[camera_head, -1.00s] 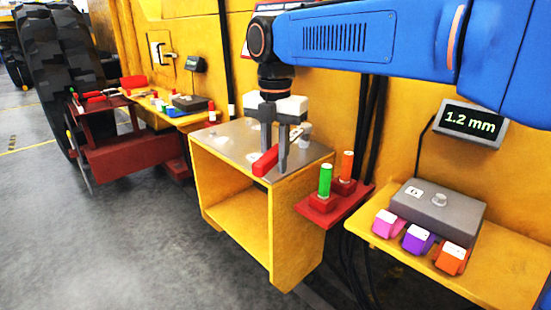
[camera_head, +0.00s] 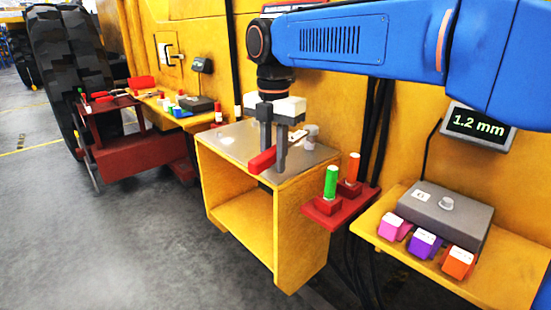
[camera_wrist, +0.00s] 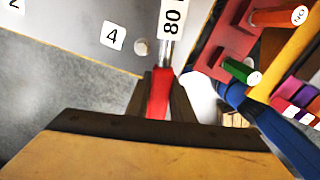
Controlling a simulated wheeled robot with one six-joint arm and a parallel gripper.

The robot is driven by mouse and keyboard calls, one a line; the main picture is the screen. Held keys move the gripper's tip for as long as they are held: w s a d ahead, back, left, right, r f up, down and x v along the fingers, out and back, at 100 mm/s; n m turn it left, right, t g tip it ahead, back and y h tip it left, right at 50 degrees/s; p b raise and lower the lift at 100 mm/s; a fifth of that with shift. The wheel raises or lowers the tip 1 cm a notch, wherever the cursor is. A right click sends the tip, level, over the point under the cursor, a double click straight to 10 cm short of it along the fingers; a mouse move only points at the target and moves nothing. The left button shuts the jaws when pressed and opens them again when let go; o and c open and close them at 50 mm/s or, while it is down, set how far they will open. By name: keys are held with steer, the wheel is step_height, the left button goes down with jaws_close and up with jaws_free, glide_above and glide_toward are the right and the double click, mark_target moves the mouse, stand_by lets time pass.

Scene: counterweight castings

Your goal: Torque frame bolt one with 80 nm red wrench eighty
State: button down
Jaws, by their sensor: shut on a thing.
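The red wrench (camera_head: 262,160) has a red handle and a silver shaft and lies low over the grey plate on top of the yellow stand (camera_head: 232,143). My gripper (camera_head: 272,158) points down and is shut on its red handle. In the wrist view, the red handle (camera_wrist: 159,92) sits between my gripper's fingers (camera_wrist: 161,90), with a white "80" label (camera_wrist: 172,20) on the shaft. The silver head end (camera_head: 311,131) is at the plate's right side. I cannot tell whether it sits on a bolt. A bolt (camera_wrist: 141,46) shows beside label "4" (camera_wrist: 112,36); label "1" is not visible.
A red holder (camera_head: 325,213) with green (camera_head: 331,181) and orange (camera_head: 353,167) handles stands right of the stand. Further right, a yellow shelf (camera_head: 400,258) carries a grey box (camera_head: 440,212) and coloured blocks, below a "1.2 mm" display (camera_head: 478,124). Grey floor is open at left.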

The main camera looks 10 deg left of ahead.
steer(key=shift+w+a+m, duration=0.55)
steer(key=shift+a+m, duration=0.1)
steer(key=shift+a, duration=0.25)
steer(key=shift+w+a+m, duration=0.55)
steer(key=shift+a+m, duration=0.1)
steer(key=shift+a, duration=0.25)
stand_by(1.2)
steer(key=shift+w+a+m, duration=1.4)
steer(key=shift+w+a, duration=0.25)
stand_by(1.3)
steer(key=shift+s+d+n, duration=0.9)
steer(key=shift+s+d, duration=0.25)
stand_by(0.9)
